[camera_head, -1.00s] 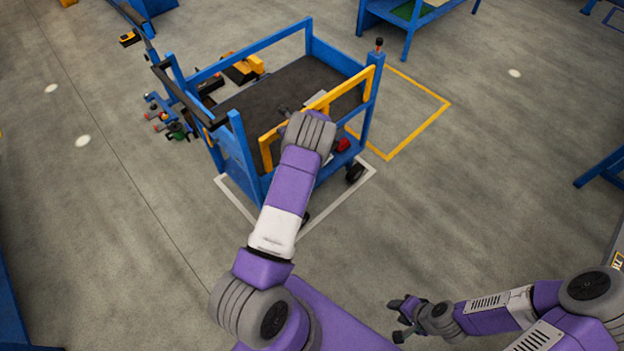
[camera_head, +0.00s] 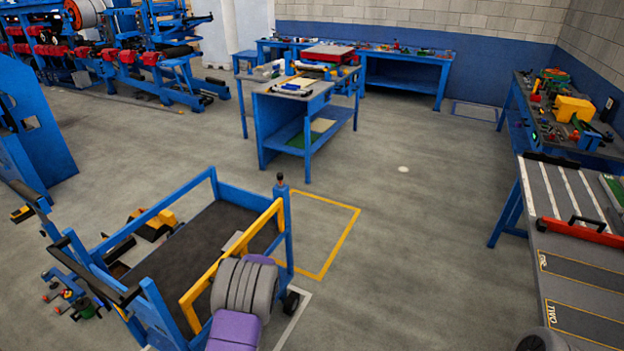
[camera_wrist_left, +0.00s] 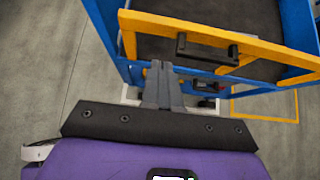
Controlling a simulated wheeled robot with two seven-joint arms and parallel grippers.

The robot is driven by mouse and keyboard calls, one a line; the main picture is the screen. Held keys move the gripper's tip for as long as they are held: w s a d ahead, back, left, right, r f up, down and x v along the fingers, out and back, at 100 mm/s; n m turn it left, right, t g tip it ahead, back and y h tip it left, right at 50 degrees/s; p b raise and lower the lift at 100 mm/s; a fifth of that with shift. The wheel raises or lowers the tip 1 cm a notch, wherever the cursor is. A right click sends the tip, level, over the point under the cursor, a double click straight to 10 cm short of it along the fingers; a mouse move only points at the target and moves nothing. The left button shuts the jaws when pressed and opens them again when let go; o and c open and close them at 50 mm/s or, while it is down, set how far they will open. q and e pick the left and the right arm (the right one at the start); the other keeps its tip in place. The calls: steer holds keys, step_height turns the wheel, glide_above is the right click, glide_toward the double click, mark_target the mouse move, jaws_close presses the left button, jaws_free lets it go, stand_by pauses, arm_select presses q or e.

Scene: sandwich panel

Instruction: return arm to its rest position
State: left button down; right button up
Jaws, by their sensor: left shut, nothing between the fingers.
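My left arm (camera_head: 245,288) reaches up from the bottom of the head view, in front of the blue cart (camera_head: 159,214). Its gripper is hidden there behind the grey wrist. In the left wrist view my left gripper (camera_wrist_left: 162,72) is shut and empty, its dark fingers together. The fingers point towards the cart's yellow gate (camera_wrist_left: 196,30) and its black handle (camera_wrist_left: 207,52); the handle is right of the fingertips and not held. The exact gap to the gate cannot be told. My right gripper is out of view.
The cart's dark top (camera_head: 203,238) has a yellow gate (camera_head: 232,259) on the near side. A grey worktable (camera_head: 560,230) with a red tool (camera_head: 585,232) stands at the right. A blue bench (camera_head: 300,100) stands beyond. The floor between is clear.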

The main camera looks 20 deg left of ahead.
arm_select(q)
steer(key=s+d+f+n+g+h, duration=0.3)
steer(key=s+d+f+n+h, duration=0.6)
steer(key=s+d+f, duration=0.7)
steer(key=s+d+n+h, duration=0.2)
steer(key=s+d+n, duration=0.3)
steer(key=d+n, duration=0.2)
steer(key=s+d+n+t+h, duration=0.1)
steer(key=s+d+n+h, duration=0.2)
steer(key=s+d+n, duration=0.2)
steer(key=d+n+b, duration=0.1)
steer(key=d+n, duration=0.1)
steer(key=d, duration=0.1)
steer(key=shift+d, duration=0.4)
steer(key=shift+s+a+r, duration=0.1)
steer(key=shift+s+a, duration=0.05)
